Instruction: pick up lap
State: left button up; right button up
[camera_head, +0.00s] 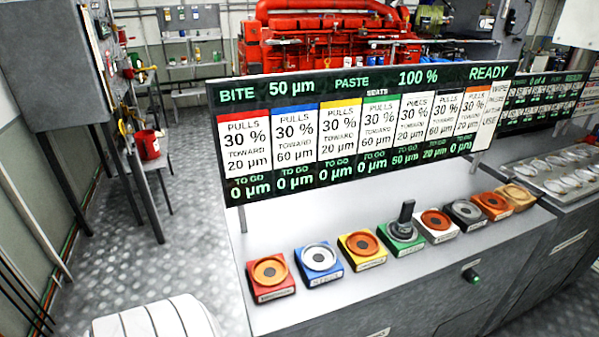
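A dark grey tool with an upright handle (406,212), which looks like the lap, stands on the green block (399,246) in the row on the grey bench. Its round base covers most of that block's top. Neither of my grippers shows in the head view, so nothing is seen touching the tool.
Other blocks with round discs flank it: red (270,289), blue (319,276), yellow (362,261), white (437,238) and several more rightward. A long display board (360,188) stands behind them. The bench's front strip (400,290) is clear. Round pieces lie on the right-hand bench (532,183).

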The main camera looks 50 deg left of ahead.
aim_at(402, 230)
jog(key=z, duration=0.95)
jog(key=i, duration=2.45)
jog(key=u, duration=2.75)
